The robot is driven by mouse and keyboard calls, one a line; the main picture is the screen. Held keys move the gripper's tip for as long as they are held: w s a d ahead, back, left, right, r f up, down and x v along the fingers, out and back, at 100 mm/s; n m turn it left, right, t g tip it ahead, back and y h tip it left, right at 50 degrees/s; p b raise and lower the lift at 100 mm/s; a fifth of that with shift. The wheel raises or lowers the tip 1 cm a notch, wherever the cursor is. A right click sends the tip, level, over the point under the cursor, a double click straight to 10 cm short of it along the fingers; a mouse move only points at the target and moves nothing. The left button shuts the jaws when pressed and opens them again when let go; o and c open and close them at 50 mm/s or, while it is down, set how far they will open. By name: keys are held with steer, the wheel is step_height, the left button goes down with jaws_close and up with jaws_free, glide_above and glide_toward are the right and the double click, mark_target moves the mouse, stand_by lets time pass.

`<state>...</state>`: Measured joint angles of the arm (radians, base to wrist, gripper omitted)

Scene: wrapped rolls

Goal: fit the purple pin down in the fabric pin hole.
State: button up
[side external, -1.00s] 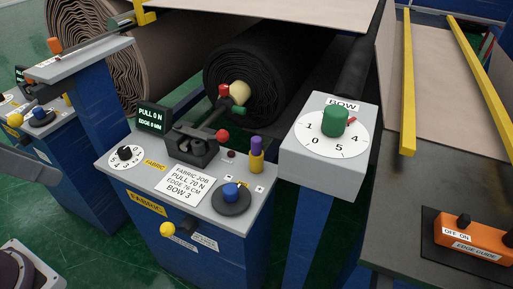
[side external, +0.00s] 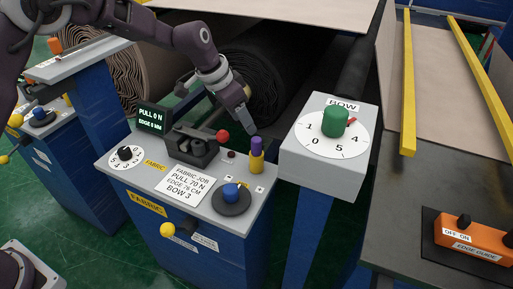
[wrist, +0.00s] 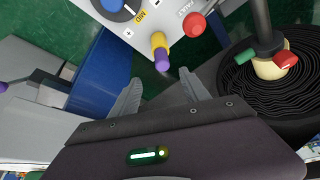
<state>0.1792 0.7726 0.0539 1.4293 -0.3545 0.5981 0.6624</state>
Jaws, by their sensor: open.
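The purple pin (side external: 256,146) stands upright in a yellow holder (side external: 257,165) at the right back of the fabric console's grey top. My gripper (side external: 248,127) is above the pin, pointing down at a tilt, apart from it as far as I can tell. In the wrist view my gripper (wrist: 161,72) has its two fingers spread with nothing between them; the purple pin (wrist: 162,62) shows just beyond the gap, in the yellow holder (wrist: 159,41). A small dark round spot (side external: 231,155) left of the holder may be the fabric pin hole; its depth is unclear.
A red-knobbed lever (side external: 222,135) and its dark block (side external: 192,146) stand left of the pin. A blue knob (side external: 231,192) sits in front. The BOW dial box (side external: 330,150) rises close on the right. A black roll (side external: 275,80) lies behind.

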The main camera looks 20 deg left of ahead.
mark_target(255, 139)
steer(key=x, duration=1.1)
steer(key=shift+w+f, duration=0.15)
steer(key=shift+w, duration=0.15)
steer(key=shift+c, duration=0.2)
jaws_close()
